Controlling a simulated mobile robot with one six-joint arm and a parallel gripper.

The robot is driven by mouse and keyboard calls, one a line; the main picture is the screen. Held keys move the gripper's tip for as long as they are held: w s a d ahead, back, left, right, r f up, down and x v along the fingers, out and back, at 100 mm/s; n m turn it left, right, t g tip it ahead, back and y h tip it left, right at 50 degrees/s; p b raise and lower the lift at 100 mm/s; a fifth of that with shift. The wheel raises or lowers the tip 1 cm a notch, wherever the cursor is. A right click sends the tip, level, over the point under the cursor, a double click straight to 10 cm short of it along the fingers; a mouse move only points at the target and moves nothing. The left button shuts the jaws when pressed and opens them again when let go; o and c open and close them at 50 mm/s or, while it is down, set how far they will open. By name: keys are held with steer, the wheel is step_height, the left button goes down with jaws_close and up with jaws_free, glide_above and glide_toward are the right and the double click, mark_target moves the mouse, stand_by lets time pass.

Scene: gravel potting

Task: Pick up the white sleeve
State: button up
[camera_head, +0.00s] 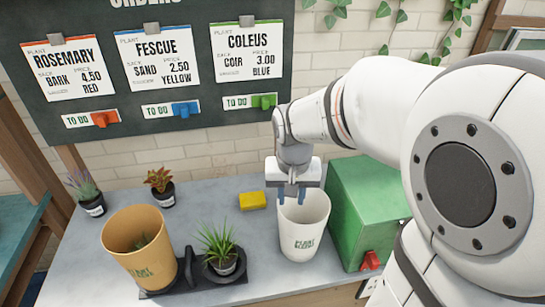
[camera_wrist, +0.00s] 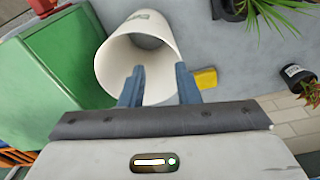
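The white sleeve (camera_head: 303,232) is a tapered, open-topped cup with green lettering, standing upright on the grey table left of the green box. In the wrist view the white sleeve (camera_wrist: 103,62) shows its wide, empty-looking mouth facing my camera. My gripper (camera_head: 290,195) points down at the sleeve's back-left rim. Its two blue-grey fingers (camera_wrist: 160,85) are spread apart, and they overlap the near part of the rim in the wrist view. I cannot tell whether they touch the sleeve or how far they reach past the rim.
A green box (camera_head: 365,205) stands close on the sleeve's right. A yellow block (camera_head: 252,201) lies behind left. A tan sleeve (camera_head: 138,245) and a spiky potted plant (camera_head: 221,252) stand on a black stand to the left. Two small potted plants are further back left.

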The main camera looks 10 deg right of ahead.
mark_target(279, 211)
steer(key=w+a+f+m+g, duration=0.1)
steer(key=w+a+f+m, duration=0.1)
steer(key=w+f, duration=0.4)
steer(key=shift+w+d+f+p, duration=0.15)
steer(key=shift+f+p, duration=0.5)
steer(key=shift+f, duration=1.15)
steer(key=shift+w+d+f+p, duration=0.1)
steer(key=shift+d+f+p, duration=0.35)
steer(key=shift+f, duration=1.3)
steer(key=shift+a, duration=0.2)
steer(key=shift+c, duration=0.6)
jaws_close()
